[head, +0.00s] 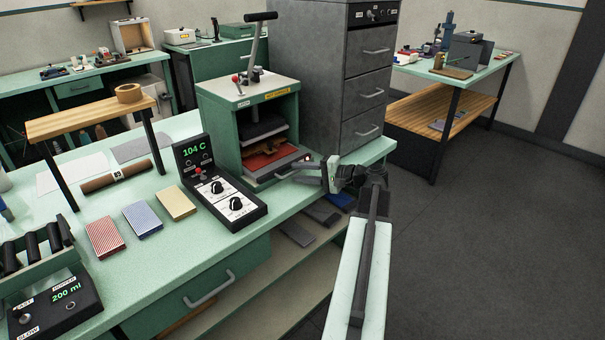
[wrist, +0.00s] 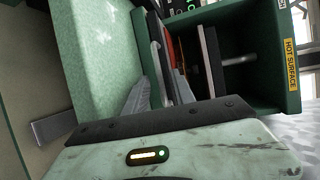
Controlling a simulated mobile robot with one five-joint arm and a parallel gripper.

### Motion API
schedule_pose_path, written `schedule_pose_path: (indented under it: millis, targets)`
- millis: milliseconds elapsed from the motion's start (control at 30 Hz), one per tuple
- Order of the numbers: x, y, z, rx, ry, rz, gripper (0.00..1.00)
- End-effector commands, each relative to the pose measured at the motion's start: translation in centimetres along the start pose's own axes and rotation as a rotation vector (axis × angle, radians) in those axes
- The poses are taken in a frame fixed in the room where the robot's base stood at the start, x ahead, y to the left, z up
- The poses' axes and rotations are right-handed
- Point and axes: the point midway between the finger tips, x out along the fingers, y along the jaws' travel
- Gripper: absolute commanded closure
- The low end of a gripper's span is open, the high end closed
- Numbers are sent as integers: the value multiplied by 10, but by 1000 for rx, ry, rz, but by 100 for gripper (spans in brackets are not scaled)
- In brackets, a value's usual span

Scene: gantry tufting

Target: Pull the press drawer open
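The press (head: 232,128) is a green box with a lever on top, standing on the bench. Its drawer (head: 270,166) is low in the front opening and carries a reddish-brown surface. In the wrist view the press (wrist: 288,95) is turned on its side, and the drawer's front edge (wrist: 158,62) shows upright ahead of the fingers.
A control box reading 104 C (head: 220,190) stands left of the press. A grey cabinet (head: 335,75) stands close behind on the right. Colored blocks (head: 142,219) and a wooden stand (head: 90,112) occupy the bench's left. The floor at right (head: 470,240) is clear.

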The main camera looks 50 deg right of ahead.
Motion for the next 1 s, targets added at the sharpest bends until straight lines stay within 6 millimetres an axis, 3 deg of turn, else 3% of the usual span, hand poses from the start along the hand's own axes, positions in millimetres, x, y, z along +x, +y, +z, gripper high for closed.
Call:
schedule_pose_path:
  millis: [33, 133, 167, 1000]
  targets:
    - [0, 0, 0, 0, 0, 0, 69]
    - [0, 0, 0, 0, 0, 0, 97]
    - [0, 0, 0, 0, 0, 0, 100]
    - [-2, 0, -1, 0, 1, 1, 100]
